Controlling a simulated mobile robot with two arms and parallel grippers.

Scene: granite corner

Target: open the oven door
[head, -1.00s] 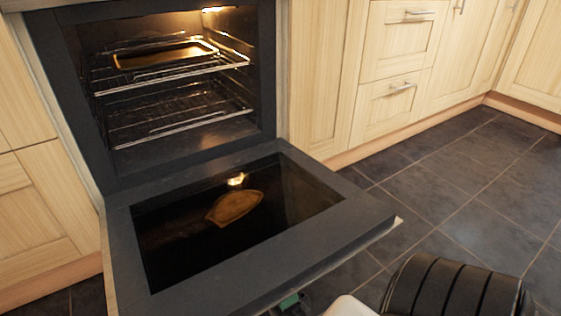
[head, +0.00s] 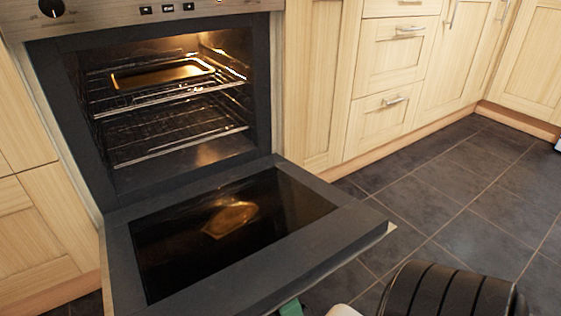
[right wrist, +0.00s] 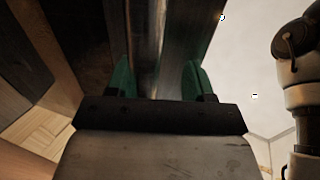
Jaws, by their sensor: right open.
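The oven door (head: 345,232) is folded down, close to level, with its dark glass pane (head: 165,250) facing up. The oven cavity (head: 185,155) behind it is open and lit. The door's handle is hidden in the head view. My right gripper (head: 290,308) shows only as a green fingertip below the door's front edge, at the bottom of the picture. In the right wrist view my right gripper (right wrist: 158,80) is open, with two green fingers apart. A bright metallic strip runs between them; I cannot tell whether they touch it. My left gripper is not in view.
A baking tray (head: 165,73) sits on the upper rack, with another wire rack (head: 180,140) below. Pale wooden cabinets (head: 395,60) flank the oven.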

